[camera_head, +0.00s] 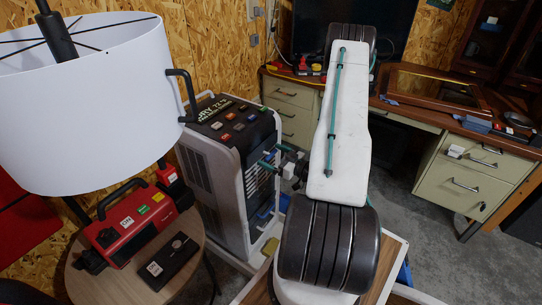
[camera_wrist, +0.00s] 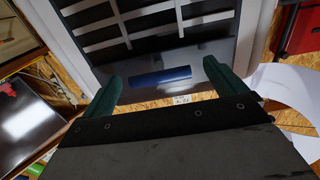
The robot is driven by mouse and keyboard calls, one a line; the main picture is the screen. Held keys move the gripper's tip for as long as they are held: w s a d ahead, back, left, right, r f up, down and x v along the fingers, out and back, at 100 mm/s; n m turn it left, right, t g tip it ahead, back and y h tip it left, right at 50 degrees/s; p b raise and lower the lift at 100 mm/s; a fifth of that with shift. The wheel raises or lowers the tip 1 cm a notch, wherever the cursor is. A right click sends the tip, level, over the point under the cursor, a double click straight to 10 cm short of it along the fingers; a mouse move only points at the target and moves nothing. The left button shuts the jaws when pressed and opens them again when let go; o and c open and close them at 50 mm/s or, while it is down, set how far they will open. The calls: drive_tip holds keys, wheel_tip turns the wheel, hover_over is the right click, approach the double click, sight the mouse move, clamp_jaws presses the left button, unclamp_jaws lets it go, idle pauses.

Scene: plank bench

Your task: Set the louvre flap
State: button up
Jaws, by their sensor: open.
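The dehumidifier-like machine (camera_head: 215,175) stands on the floor left of my arm, with a dark top of coloured buttons. Its front has pale louvre slats (camera_head: 256,196), partly hidden by my arm. The wrist view shows the slats (camera_wrist: 133,36) close up, in front of a dark opening. A blue bar (camera_wrist: 160,77) lies on a dark panel beside them; I cannot tell whether it belongs to the flap. My gripper (camera_head: 269,156) has teal fingers pointing at the machine's front. In the wrist view my gripper (camera_wrist: 161,72) is open, its fingers apart either side of the blue bar, with no visible contact.
A white lampshade (camera_head: 95,95) hangs large at the left, near the machine. A round table (camera_head: 115,280) holds a red device (camera_head: 130,225) and a black box (camera_head: 170,262). A desk with drawers (camera_head: 465,180) stands at the right. Grey floor (camera_head: 440,255) is open in front of it.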

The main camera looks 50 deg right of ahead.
sight(266, 152)
drive_tip(key=shift+w, duration=0.55)
drive_tip(key=c, duration=0.9)
drive_tip(key=r+g, duration=0.1)
drive_tip(key=g, duration=0.1)
drive_tip(key=s+r+g, duration=0.1)
drive_tip(key=g, duration=0.1)
drive_tip(key=shift+s+r+g+h, duration=0.2)
drive_tip(key=shift+g+h, duration=0.1)
drive_tip(key=shift+g, duration=0.1)
drive_tip(key=r+g, duration=0.1)
drive_tip(key=g, duration=0.2)
drive_tip(key=shift+s+r+g, duration=0.15)
drive_tip(key=shift+r+g, duration=0.25)
drive_tip(key=shift+w+r+g+h, duration=0.15)
drive_tip(key=shift+r+g, duration=0.4)
drive_tip(key=shift+g, duration=0.6)
drive_tip(key=shift+w+r+g+h, duration=0.1)
drive_tip(key=shift+r+g, duration=0.5)
drive_tip(key=shift+g, duration=0.6)
drive_tip(key=shift+w+r+g+h, duration=0.15)
drive_tip(key=shift+r+g, duration=0.4)
drive_tip(key=shift+g, duration=0.9)
